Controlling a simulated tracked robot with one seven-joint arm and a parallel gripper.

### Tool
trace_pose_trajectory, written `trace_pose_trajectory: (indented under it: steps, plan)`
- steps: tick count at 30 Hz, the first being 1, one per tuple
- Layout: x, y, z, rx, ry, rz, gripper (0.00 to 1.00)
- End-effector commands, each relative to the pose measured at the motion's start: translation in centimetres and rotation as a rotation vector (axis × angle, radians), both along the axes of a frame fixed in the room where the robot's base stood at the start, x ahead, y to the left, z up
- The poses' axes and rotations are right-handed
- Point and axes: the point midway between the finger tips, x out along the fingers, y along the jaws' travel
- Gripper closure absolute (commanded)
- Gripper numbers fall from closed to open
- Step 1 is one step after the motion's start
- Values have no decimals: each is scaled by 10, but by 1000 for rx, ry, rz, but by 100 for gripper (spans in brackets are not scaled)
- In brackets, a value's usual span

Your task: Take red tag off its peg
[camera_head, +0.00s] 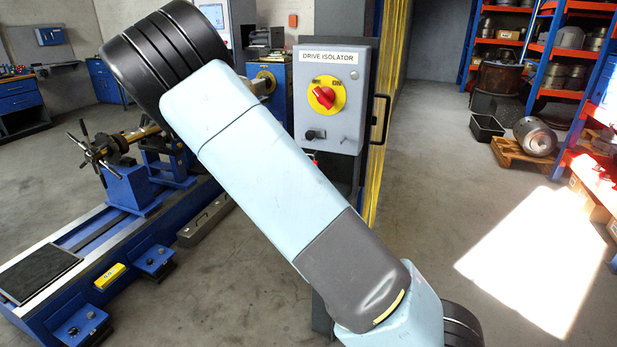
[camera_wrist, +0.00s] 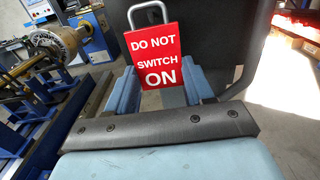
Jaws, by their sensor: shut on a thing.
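The red tag (camera_wrist: 155,62) reads "DO NOT SWITCH ON" in white and has a grey loop at its top. It stands upright between the two blue fingers of my gripper (camera_wrist: 160,88) in the wrist view, and the gripper is shut on it. The peg cannot be made out, so I cannot tell whether the loop still hangs on it. In the head view my arm hides the gripper. The grey drive isolator box (camera_head: 327,97) has a red knob (camera_head: 323,97) on a yellow disc.
Orange-and-blue shelving (camera_head: 545,75) and a pallet (camera_head: 520,152) are at right.

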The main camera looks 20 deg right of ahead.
Motion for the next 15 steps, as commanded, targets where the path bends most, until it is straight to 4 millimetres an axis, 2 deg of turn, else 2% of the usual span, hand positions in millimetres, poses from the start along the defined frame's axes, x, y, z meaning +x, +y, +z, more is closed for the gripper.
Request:
trace_pose_trajectory:
  steps: [15]
  plan:
    - [-17, 13, 0, 2, 1, 0, 85]
